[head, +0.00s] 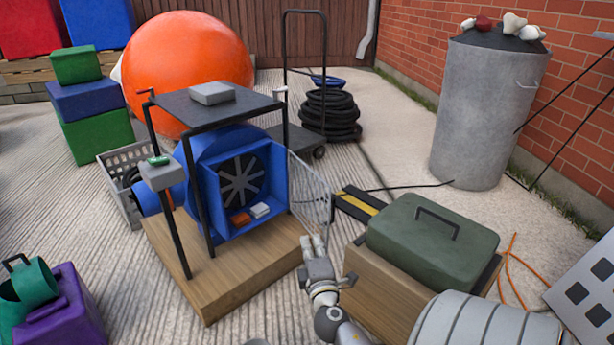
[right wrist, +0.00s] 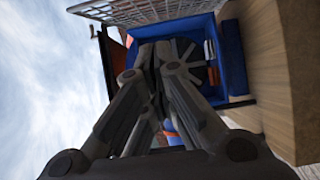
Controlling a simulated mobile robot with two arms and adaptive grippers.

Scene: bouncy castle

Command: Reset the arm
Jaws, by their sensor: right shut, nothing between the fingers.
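My right gripper (head: 313,243) is in the lower middle of the head view, shut and empty. It points away from me, between the wooden platform and the dark green case. In the right wrist view its fingers (right wrist: 153,55) are together, with the blue blower (right wrist: 236,50) behind them. The blue blower (head: 275,172) stands on the wooden platform (head: 230,283) inside a black frame. Its wire grille (head: 312,190) is swung open at the right side, a little beyond the gripper. My left gripper is not in view.
A dark green case (head: 425,250) sits on a wooden box (head: 385,297) just right of my arm. A grey bin (head: 485,115) stands by the brick wall. A purple box (head: 65,312) is at lower left. An orange cable (head: 508,265) lies at right.

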